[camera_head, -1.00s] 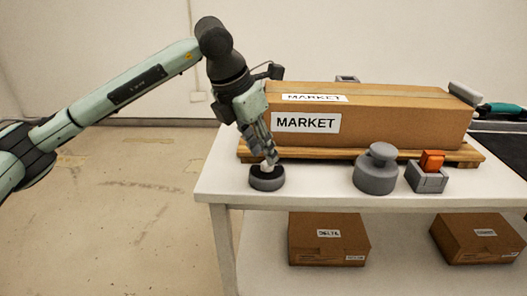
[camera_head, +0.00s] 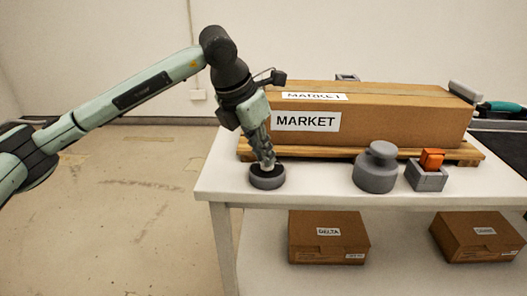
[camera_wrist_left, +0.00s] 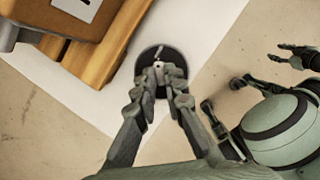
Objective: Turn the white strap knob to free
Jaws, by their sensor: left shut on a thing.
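The white strap knob (camera_wrist_left: 159,66) sits in a dark round dish (camera_head: 267,181) at the table's front left corner. My left gripper (camera_head: 266,165) points down into the dish. In the left wrist view, its fingertips (camera_wrist_left: 161,70) are closed around the knob, which is mostly hidden between them. A pale pointer or slot shows just beyond the fingertips. I cannot read any knob markings. What seems to be my right gripper (camera_wrist_left: 292,55) shows small at the right of the wrist view, and its opening is unclear.
A MARKET carton (camera_head: 390,112) lies on a wooden pallet (camera_head: 330,151) behind the dish. A grey round knobbed object (camera_head: 375,175) and a grey block with an orange piece (camera_head: 431,161) stand to the right. Two cartons lie below.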

